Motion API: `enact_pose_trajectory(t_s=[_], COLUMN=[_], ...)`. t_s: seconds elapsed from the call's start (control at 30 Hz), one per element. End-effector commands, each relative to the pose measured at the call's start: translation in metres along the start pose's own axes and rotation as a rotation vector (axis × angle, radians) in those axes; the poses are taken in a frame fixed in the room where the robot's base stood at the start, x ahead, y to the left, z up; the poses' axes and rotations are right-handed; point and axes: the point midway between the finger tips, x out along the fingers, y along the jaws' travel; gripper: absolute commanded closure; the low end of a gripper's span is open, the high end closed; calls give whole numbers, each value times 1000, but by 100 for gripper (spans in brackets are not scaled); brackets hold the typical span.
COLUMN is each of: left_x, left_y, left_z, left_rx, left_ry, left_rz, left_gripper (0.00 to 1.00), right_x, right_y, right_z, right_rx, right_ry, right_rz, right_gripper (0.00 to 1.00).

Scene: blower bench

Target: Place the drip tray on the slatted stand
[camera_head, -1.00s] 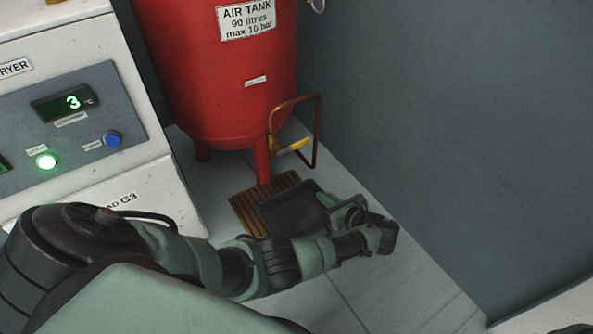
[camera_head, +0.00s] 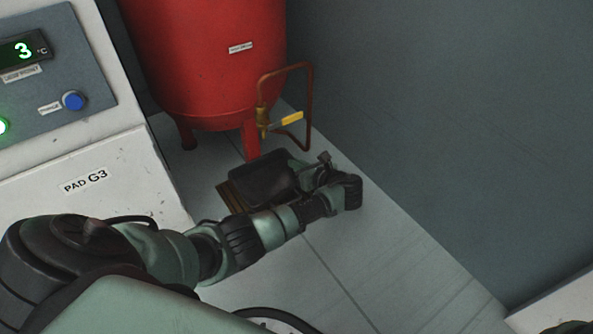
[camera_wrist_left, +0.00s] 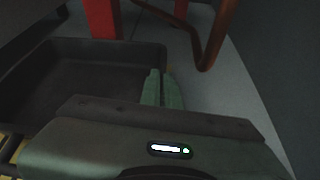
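The dark drip tray (camera_head: 266,177) is over the slatted stand (camera_head: 230,198) in the head view and hides most of it. My left gripper (camera_head: 314,178) is at the tray's right side. In the left wrist view its two green fingers (camera_wrist_left: 163,90) are close together on the right wall of the drip tray (camera_wrist_left: 85,80). Whether the tray touches the stand cannot be told. My right gripper is not in view.
The red air tank (camera_head: 205,60) stands on legs behind the stand. A copper pipe (camera_head: 310,100) with a yellow-handled valve (camera_head: 287,119) bends down close behind the tray. The dryer cabinet (camera_head: 80,175) is at left, a grey wall at right. Floor (camera_head: 365,255) in front is clear.

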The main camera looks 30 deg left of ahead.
Motion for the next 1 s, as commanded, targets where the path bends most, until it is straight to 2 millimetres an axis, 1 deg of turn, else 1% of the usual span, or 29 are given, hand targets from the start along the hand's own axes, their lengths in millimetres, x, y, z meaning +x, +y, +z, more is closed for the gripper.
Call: enact_pose_trajectory(t_s=[0.03, 0.23, 0.37, 0.4, 0.43, 0.47, 0.73, 0.83, 0.97, 1.0], left_x=[1, 0, 1, 1, 1, 1, 1, 0, -18, -25], left_y=[0, 0, -1, -1, 0, 0, 0, 0, 0, 0], left_z=[-2, 1, -3, -3, -3, -3, -3, 1, 4, 5], left_rx=[-1, 0, 1, 0, 0, 0, 0, -1, 1, 2], left_ry=[-2, -2, -1, 0, 0, 0, 0, -1, 1, 1], left_rz=[0, 0, 0, 0, 0, 0, 0, 0, -2, -2], left_gripper=[100, 100, 100, 89, 81, 76, 76, 76, 76, 76], right_x=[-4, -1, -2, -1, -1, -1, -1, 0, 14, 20], right_y=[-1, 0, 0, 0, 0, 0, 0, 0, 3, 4], right_z=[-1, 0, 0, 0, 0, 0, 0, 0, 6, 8], right_rx=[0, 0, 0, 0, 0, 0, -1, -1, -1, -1], right_ry=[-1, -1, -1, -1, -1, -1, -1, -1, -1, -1], right_rz=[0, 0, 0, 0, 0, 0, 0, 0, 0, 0], right_gripper=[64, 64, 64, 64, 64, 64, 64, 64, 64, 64])
